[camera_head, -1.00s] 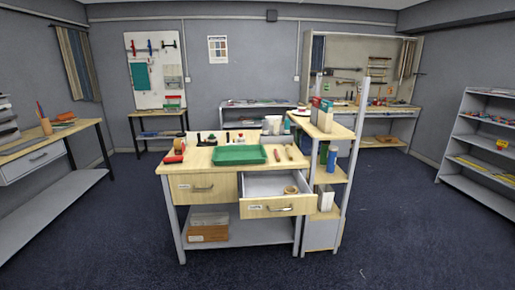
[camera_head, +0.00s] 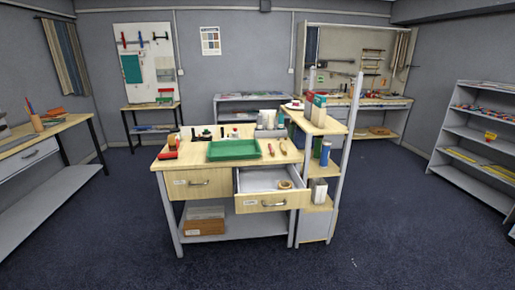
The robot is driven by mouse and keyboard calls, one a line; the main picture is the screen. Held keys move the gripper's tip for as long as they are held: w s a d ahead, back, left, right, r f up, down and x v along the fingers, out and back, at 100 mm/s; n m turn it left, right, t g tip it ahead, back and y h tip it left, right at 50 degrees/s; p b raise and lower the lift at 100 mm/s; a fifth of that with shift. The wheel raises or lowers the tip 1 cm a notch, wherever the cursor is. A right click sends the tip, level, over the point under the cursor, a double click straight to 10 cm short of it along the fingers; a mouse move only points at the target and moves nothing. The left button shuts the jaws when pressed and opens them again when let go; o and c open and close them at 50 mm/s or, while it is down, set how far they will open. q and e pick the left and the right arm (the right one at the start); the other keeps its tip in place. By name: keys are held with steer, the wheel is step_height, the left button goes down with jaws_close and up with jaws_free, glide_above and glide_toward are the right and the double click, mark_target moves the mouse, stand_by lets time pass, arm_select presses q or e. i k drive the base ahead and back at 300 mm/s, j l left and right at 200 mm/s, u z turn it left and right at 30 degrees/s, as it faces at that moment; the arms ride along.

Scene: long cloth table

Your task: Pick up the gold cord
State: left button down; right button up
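A small tan ring-shaped coil (camera_head: 285,184) lies in the open right drawer (camera_head: 272,201) of the central workbench, near the drawer's front right corner. It is too small for me to tell whether it is the gold cord or a roll of tape. I see no other thing that is clearly a gold cord. Neither of my grippers shows in the head view.
The workbench top (camera_head: 190,164) holds a green tray (camera_head: 233,150) and small tools. A shelf unit (camera_head: 325,130) adjoins its right side. Side tables stand left, a grey rack (camera_head: 470,140) right. The dark floor (camera_head: 260,268) in front is clear.

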mark_target(284, 152)
steer(key=i+j+z, duration=0.1)
steer(key=i+z, duration=0.2)
steer(key=i, duration=0.2)
steer(key=i+l, duration=0.2)
steer(key=l, duration=0.15)
steer(key=i+l, duration=0.45)
steer(key=l, duration=0.2)
